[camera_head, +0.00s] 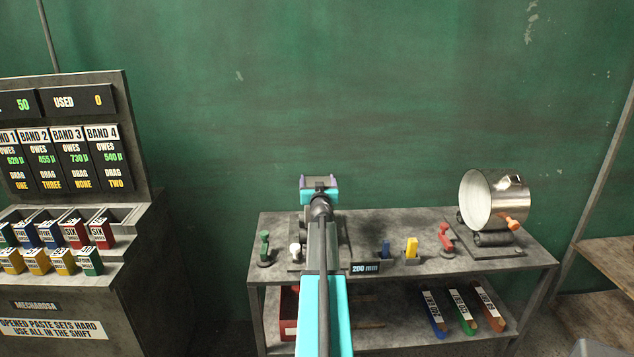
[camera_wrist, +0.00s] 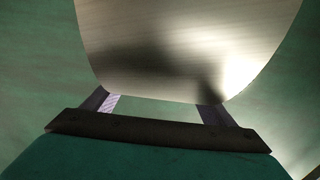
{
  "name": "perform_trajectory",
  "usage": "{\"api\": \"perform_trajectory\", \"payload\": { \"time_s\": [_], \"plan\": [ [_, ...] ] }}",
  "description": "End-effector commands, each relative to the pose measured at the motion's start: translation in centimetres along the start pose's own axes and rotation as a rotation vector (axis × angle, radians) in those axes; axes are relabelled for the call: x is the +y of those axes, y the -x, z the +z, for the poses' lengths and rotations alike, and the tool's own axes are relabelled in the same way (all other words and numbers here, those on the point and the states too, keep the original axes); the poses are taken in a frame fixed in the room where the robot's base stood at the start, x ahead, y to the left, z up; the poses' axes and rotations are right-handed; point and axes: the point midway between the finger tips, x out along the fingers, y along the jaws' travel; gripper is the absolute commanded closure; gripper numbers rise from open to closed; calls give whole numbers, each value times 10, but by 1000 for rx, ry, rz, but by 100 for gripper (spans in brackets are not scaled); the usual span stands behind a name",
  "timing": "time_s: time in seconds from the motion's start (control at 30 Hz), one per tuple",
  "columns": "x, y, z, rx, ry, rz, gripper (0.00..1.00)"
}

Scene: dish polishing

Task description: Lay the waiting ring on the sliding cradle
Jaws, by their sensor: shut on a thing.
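My gripper (camera_head: 320,183) is raised above the back left of the grey workbench (camera_head: 385,222), seen from behind. In the wrist view the gripper (camera_wrist: 158,104) is shut on a broad brushed-metal piece (camera_wrist: 190,50) with rounded lower corners. It looks like part of the ring, but its full outline is out of view. In the head view my gripper and arm hide it. A dark fixture (camera_head: 343,235) on the bench's left is mostly hidden behind my arm; I cannot tell whether it is the sliding cradle. A "200 mm" sign (camera_head: 365,268) stands beside it.
A shiny metal drum (camera_head: 500,198) lies on rollers at the bench's right. Coloured strips (camera_head: 460,310) lie below. A paste cabinet (camera_head: 80,200) stands left.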

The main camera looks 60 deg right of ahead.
Motion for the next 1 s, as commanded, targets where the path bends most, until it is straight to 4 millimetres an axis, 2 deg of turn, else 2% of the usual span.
{"api": "perform_trajectory", "payload": {
  "time_s": [0.17,0.2,0.33,0.5,0.73,1.0],
  "plan": [
    [-1,0,-4,6,0,-4,84],
    [-1,0,-4,6,0,-4,20],
    [-1,0,-3,4,-1,-2,0],
    [0,0,2,-4,0,2,0],
    [0,4,1,-2,0,1,0],
    [0,21,0,0,-1,0,0]
  ]
}}
